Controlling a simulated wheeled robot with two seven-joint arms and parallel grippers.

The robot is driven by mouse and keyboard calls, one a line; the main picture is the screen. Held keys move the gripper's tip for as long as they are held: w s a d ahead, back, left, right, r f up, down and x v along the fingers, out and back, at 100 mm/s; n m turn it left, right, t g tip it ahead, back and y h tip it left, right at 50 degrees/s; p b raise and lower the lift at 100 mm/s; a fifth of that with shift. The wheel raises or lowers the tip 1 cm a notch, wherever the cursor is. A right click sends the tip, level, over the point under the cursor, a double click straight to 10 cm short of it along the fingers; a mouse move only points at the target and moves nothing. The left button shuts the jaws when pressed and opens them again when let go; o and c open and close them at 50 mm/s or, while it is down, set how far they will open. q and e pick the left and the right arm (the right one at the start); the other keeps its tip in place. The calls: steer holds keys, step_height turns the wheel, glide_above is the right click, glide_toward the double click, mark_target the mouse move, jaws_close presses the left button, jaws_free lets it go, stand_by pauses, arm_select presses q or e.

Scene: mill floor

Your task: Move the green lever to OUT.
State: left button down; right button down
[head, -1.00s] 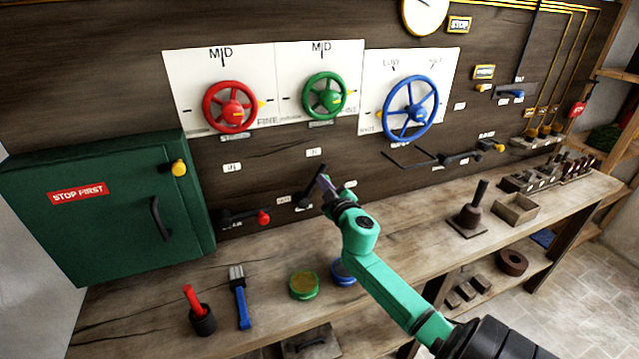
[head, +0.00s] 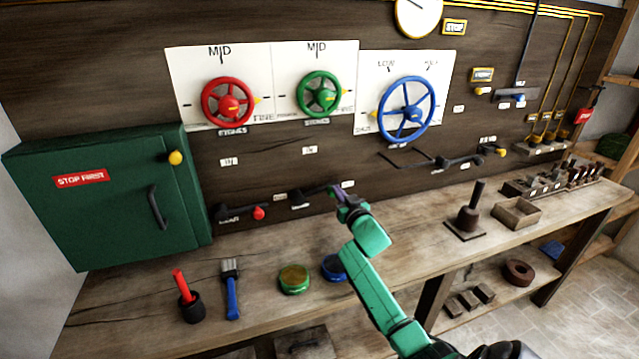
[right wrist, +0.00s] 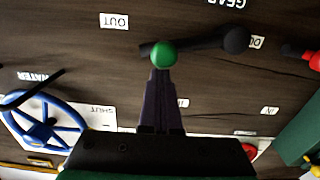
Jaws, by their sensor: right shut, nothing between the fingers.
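The green lever is a dark arm with a round green knob (right wrist: 163,54) at its end, clear in the right wrist view. My right gripper (head: 343,195) is shut and empty. Its fingertips (right wrist: 162,75) are at the knob, seeming to press against it; contact is not certain. My left gripper is not in view.
A red-knobbed lever (head: 258,213) is close on the left, by the green cabinet (head: 100,215). Red, green and blue handwheels (head: 407,109) are above.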

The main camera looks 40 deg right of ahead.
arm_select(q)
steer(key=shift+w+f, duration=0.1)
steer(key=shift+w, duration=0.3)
arm_select(e)
steer(key=shift+d+f+m, duration=0.2)
steer(key=shift+f+m, duration=0.45)
steer(key=shift+d+f+m, duration=0.15)
steer(key=shift+f+m, duration=0.5)
